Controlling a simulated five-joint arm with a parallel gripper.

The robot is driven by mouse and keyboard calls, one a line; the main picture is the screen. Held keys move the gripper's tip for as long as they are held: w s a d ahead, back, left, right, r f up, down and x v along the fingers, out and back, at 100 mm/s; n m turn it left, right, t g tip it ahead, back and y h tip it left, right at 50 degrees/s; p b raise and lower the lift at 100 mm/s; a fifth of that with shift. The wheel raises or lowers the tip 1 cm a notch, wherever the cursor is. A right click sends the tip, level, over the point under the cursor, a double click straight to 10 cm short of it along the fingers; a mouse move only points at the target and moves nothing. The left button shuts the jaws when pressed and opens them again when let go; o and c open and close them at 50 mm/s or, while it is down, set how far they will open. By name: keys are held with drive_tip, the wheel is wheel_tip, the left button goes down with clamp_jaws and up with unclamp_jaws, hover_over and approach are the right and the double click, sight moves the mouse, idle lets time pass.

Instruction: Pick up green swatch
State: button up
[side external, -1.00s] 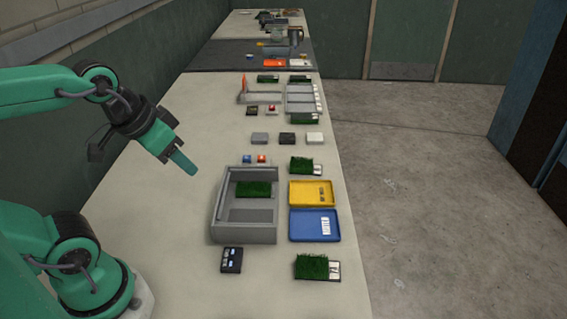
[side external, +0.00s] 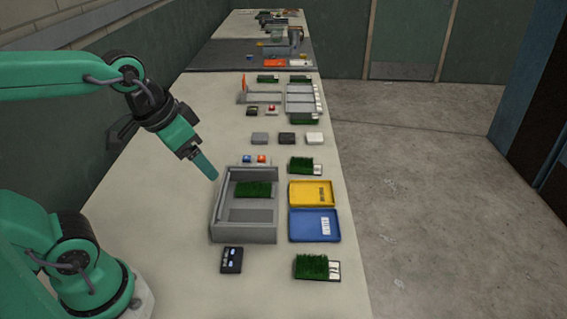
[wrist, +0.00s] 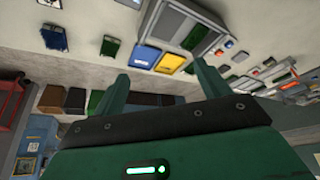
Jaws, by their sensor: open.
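Several green turf swatches are in the side view. One green swatch (side external: 253,188) lies inside the open grey box (side external: 218,215), toward its far side. Another swatch (side external: 302,165) lies beyond the yellow tray, and a third swatch (side external: 312,266) lies at the front right, both on pale-ended bases. My gripper (side external: 207,168) hangs above the table at the box's left side, apart from every swatch. In the wrist view my gripper (wrist: 162,72) has its two green fingers spread, with nothing between them. That view also shows the swatch in the box (wrist: 196,34).
The yellow tray (side external: 311,199) and blue tray (side external: 297,236) lie right of the box. A black block (side external: 231,260) sits in front of it. Small blue and red-orange buttons (side external: 261,158) stand behind it. The table's right edge is close to the trays. The table left of the box is clear.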

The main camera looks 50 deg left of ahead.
drive_tip(key=w+d+f+m+g, duration=0.2)
drive_tip(key=w+d+m, duration=0.1)
drive_tip(key=w+d, duration=0.25)
drive_tip(key=m+g, duration=0.3)
drive_tip(key=m, duration=0.3)
approach(319, 263)
drive_tip(key=shift+d+f, duration=0.25)
drive_tip(key=shift+f, duration=0.1)
drive_tip(key=shift+f, duration=0.1)
drive_tip(key=shift+f, duration=1.2)
drive_tip(key=shift+f, duration=0.1)
drive_tip(key=shift+a+f, duration=0.1)
drive_tip(key=shift+f, duration=2.4)
